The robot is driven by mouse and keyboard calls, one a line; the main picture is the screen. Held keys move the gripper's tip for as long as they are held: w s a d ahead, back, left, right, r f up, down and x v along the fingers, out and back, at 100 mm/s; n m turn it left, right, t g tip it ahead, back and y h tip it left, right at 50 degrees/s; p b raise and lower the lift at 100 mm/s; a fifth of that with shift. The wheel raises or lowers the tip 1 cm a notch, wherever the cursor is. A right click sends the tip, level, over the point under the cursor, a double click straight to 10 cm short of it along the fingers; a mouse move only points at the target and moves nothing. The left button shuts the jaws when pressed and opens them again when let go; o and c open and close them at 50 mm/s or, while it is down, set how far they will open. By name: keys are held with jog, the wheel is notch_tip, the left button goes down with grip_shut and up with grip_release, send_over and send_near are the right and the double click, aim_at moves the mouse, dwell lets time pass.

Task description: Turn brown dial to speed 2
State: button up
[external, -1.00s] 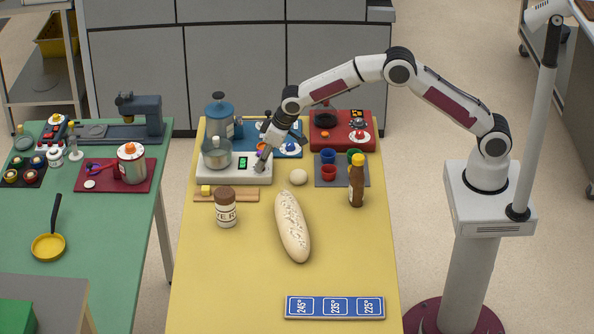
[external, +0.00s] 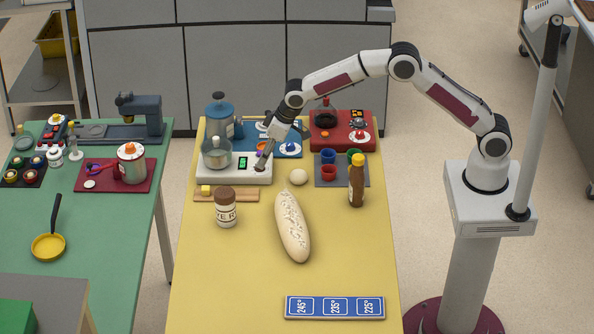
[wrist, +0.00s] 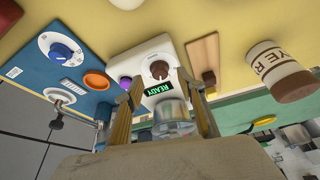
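The white machine (external: 225,175) with a lit green display (external: 242,163) stands on the far left of the yellow table. The brown dial (wrist: 159,69) is on its face, beyond the READY display (wrist: 158,88) in the wrist view. It has a pale pointer mark; I cannot read its speed numbers. A purple dial (wrist: 125,82) is beside it. My gripper (wrist: 158,80) is open, its two fingers apart with the brown dial framed between and just past the tips. In the external view my gripper (external: 263,160) is at the machine's right end and largely hides the dial.
A glass-like pot (external: 217,154) stands on the machine. A blue unit with a dial (external: 290,148) and a red unit (external: 325,143) are behind and right. A dough ball (external: 299,177), a jar (external: 225,210) and a loaf (external: 292,228) are in front.

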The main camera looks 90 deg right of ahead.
jog(key=v, duration=0.9)
jog(key=shift+r, duration=0.1)
dwell(0.4)
jog(key=s+f+g, duration=0.1)
jog(key=s+f, duration=0.2)
jog(key=s, duration=0.1)
jog(key=s+a+r+n, duration=0.1)
jog(key=s+r, duration=0.3)
jog(key=s, duration=1)
jog(key=s+a+r+t, duration=0.1)
jog(key=s+a+r, duration=0.2)
jog(key=s, duration=1.1)
jog(key=s+a+r+n+t+y, duration=0.1)
jog(key=s+a+r, duration=0.2)
jog(key=s+r, duration=0.4)
jog(key=shift+s+n, duration=0.3)
jog(key=shift+s, duration=3.4)
jog(key=shift+f, duration=0.1)
jog(key=shift+d, duration=0.15)
